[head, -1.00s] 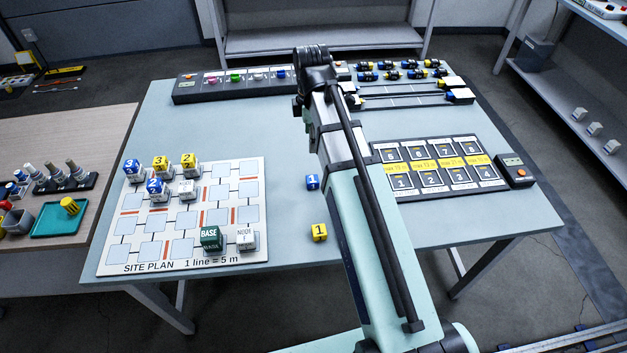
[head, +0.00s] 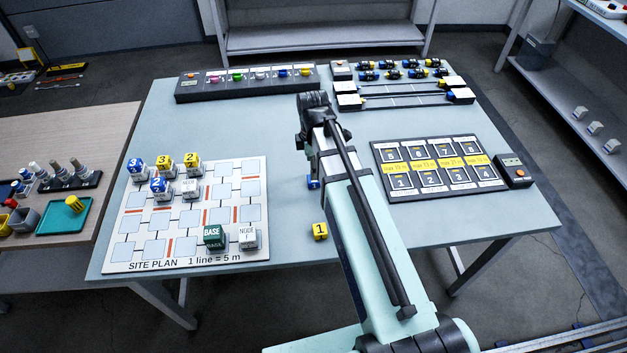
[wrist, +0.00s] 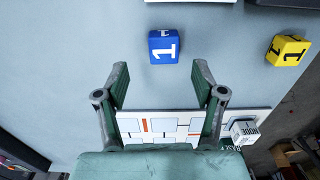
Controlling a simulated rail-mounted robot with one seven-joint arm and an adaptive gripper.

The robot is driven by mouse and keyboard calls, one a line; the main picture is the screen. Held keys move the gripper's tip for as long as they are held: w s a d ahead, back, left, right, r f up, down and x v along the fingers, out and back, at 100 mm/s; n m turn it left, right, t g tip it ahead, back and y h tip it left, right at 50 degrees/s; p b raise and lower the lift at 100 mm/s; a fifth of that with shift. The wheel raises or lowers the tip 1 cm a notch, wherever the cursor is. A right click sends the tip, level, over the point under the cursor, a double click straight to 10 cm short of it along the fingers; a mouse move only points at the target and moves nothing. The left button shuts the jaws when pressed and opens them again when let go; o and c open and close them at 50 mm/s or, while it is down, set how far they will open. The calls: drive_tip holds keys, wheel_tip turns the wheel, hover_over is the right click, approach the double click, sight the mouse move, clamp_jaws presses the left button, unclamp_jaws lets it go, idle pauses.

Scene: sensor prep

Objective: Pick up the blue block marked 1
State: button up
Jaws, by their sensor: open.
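The blue block marked 1 (wrist: 163,46) lies on the table in the wrist view, its white 1 facing up. In the head view the blue block (head: 312,183) is partly hidden by my arm. My gripper (wrist: 161,82) is open and empty in the wrist view. The block appears just beyond the fingertips, roughly centred between them, and not touching either finger. How high the fingers are above it is hard to tell.
A yellow block marked 1 (head: 320,231) stands near the table's front edge; it also shows in the wrist view (wrist: 288,50). The site plan board (head: 136,228) with several blocks lies left. A numbered black panel (head: 383,172) lies right. Bare table surrounds the blue block.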

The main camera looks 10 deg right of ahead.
drive_tip(key=shift+s+f+p, duration=0.15)
drive_tip(key=shift+f+p, duration=0.2)
drive_tip(key=shift+f, duration=0.9)
drive_tip(key=shift+s+f+p, duration=0.1)
drive_tip(key=shift+f+p, duration=0.25)
drive_tip(key=shift+f, duration=0.85)
drive_tip(key=c, duration=1.1)
